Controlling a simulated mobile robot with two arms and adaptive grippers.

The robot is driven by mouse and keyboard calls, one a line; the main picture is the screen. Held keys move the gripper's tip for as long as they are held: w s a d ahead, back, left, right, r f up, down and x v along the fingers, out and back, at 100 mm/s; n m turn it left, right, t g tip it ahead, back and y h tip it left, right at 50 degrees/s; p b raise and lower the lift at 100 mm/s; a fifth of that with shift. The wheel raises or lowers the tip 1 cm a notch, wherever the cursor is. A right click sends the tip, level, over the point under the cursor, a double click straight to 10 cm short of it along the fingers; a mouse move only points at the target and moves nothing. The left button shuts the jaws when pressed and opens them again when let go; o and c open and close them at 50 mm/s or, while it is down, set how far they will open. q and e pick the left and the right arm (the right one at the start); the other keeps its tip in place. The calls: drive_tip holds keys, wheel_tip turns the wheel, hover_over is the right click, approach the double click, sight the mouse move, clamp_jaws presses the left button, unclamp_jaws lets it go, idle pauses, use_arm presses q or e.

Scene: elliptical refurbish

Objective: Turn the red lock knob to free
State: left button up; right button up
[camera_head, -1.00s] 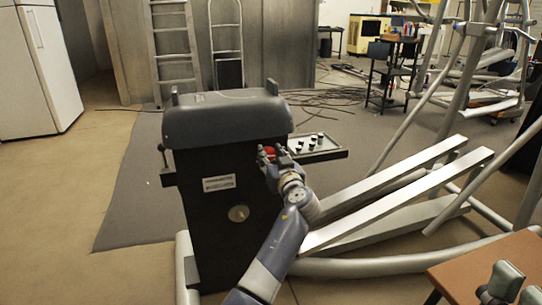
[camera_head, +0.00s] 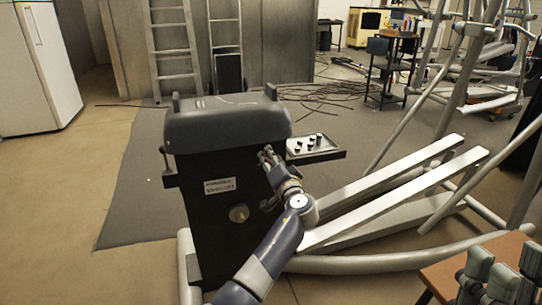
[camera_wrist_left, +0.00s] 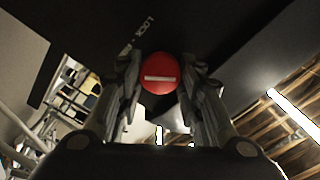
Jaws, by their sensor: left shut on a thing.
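The red lock knob (camera_wrist_left: 159,75) is round with a white bar that lies nearly level in the left wrist view. It sits on the dark face of the grey-topped machine housing (camera_head: 228,122). My left gripper (camera_head: 266,155) is shut on the knob, one finger on each side of it; it fills the left wrist view too (camera_wrist_left: 160,88). In the head view the fingers mostly hide the knob. White lettering (camera_wrist_left: 138,36) starting with "LOCK" shows beside the knob, its end partly hidden. My right gripper (camera_head: 506,262) is at the lower right with its fingers apart, empty, over the brown table.
A small tray (camera_head: 330,155) with several dark pieces juts out right of the housing. Silver rails (camera_head: 385,195) and curved tubes of the machine lie to the right. The brown table (camera_head: 440,278) is at the lower right. Cables lie on the floor behind.

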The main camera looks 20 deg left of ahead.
use_arm(q)
drive_tip(key=shift+m+p, duration=2.05)
drive_tip(key=shift+m, duration=1.75)
use_arm(e)
drive_tip(key=w+a+f+g+h, duration=0.1)
drive_tip(key=w+f+g+h, duration=0.3)
drive_tip(key=w+f+g, duration=0.8)
drive_tip(key=shift+w+a+f, duration=0.3)
drive_tip(key=shift+w+f, duration=0.5)
drive_tip(key=shift+f, duration=0.8)
use_arm(q)
drive_tip(key=o, duration=1)
drive_tip(key=shift+w+f, duration=0.1)
drive_tip(key=shift+o, duration=0.2)
drive_tip(key=v, duration=1.2)
